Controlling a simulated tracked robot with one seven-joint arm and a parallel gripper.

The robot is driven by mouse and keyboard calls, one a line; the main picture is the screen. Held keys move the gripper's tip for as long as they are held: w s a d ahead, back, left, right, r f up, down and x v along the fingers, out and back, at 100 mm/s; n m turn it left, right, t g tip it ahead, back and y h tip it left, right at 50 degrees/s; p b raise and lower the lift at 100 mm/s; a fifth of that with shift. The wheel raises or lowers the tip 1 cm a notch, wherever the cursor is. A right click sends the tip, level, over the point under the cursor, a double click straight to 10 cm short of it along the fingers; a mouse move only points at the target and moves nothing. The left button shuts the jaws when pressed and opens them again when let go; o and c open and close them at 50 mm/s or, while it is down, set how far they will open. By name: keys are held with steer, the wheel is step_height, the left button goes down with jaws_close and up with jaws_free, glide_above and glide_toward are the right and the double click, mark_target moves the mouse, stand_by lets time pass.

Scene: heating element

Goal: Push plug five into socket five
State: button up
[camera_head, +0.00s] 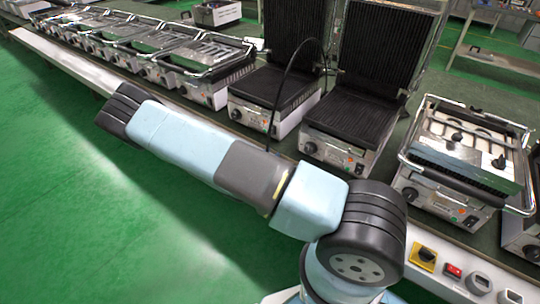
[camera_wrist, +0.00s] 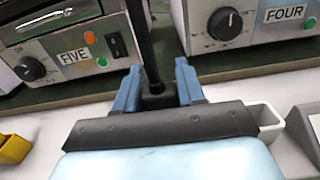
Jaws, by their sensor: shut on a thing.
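My gripper (camera_wrist: 158,88) is shut on a black plug (camera_wrist: 155,97), between its two blue fingers in the wrist view. A black cable rises from the plug; in the head view the cable (camera_head: 290,70) arches up behind my arm, and the gripper itself is hidden there. The machine labelled FIVE (camera_wrist: 75,57) stands just beyond the gripper to the left in the wrist view. I cannot make out which socket is socket five, or whether the plug touches one; the space under the gripper is hidden.
A machine labelled FOUR (camera_wrist: 285,14) stands to the right. A white open-topped part (camera_wrist: 265,115) sits close right of the gripper; a yellow part (camera_wrist: 13,148) is at left. In the head view, a white strip carries a yellow switch (camera_head: 423,256), a red switch (camera_head: 453,271) and round fittings.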

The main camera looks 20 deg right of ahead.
steer(key=shift+f, duration=1)
steer(key=o, duration=1.1)
steer(key=shift+o, duration=0.2)
steer(key=v, duration=1.3)
steer(key=shift+s+a, duration=0.25)
steer(key=shift+a, duration=0.1)
steer(key=s+d+r+m+g+y, duration=0.1)
steer(key=d+r+m+g+y, duration=0.25)
steer(key=r, duration=0.65)
steer(key=s+d+r+m+g+y, duration=0.15)
steer(key=r+m+g, duration=0.25)
steer(key=r+m, duration=0.4)
steer(key=s+d+r+m+g+y, duration=0.1)
steer(key=s+d+r+m+g, duration=0.25)
steer(key=r, duration=0.75)
steer(key=s+d+r+m+t+y, duration=0.1)
steer(key=s+r+m+t+y, duration=0.2)
steer(key=s+r, duration=0.4)
steer(key=s+d+r+m+t+y, duration=0.1)
steer(key=s+r+m+t+y, duration=0.2)
steer(key=r, duration=1.1)
steer(key=s+m+y, duration=0.2)
steer(key=s+m, duration=0.2)
steer(key=s, duration=0.1)
steer(key=shift+r+y, duration=0.3)
steer(key=shift+r, duration=0.1)
